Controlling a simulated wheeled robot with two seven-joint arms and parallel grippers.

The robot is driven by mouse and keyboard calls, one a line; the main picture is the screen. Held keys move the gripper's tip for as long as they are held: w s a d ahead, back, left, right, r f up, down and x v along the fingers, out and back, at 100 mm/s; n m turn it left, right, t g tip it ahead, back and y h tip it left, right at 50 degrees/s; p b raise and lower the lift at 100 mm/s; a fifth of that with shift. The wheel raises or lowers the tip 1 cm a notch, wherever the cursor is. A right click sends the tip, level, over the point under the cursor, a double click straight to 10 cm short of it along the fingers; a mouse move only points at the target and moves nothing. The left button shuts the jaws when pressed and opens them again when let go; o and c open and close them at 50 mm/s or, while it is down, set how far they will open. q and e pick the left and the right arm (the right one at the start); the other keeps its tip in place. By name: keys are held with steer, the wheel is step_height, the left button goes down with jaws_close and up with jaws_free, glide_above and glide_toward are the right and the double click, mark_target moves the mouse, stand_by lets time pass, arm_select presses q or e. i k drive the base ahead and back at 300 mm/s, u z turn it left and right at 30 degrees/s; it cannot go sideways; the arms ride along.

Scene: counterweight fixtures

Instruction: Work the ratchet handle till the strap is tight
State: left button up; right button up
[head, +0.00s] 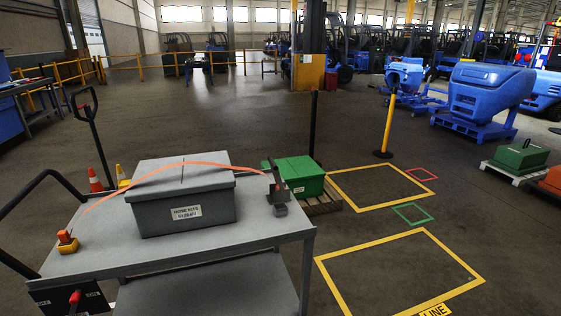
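An orange strap (133,182) runs in a loose arch over a grey lidded box (186,213) with a white label. The box stands on a grey cart top (150,252). The strap's left end is at a yellow and orange anchor (67,246) on the cart. Its right end meets a dark ratchet (279,197), whose handle (275,173) stands roughly upright near the cart's right edge. The strap bows rather than lying flat along the lid. Neither of my grippers is in view.
A green box (300,177) sits on a pallet behind the ratchet. A black post (313,125) stands behind it. Yellow floor outlines (340,287) lie to the right, with open floor around.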

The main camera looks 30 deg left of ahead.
mark_target(276, 173)
steer(key=i, duration=0.5)
steer(key=u, duration=2.05)
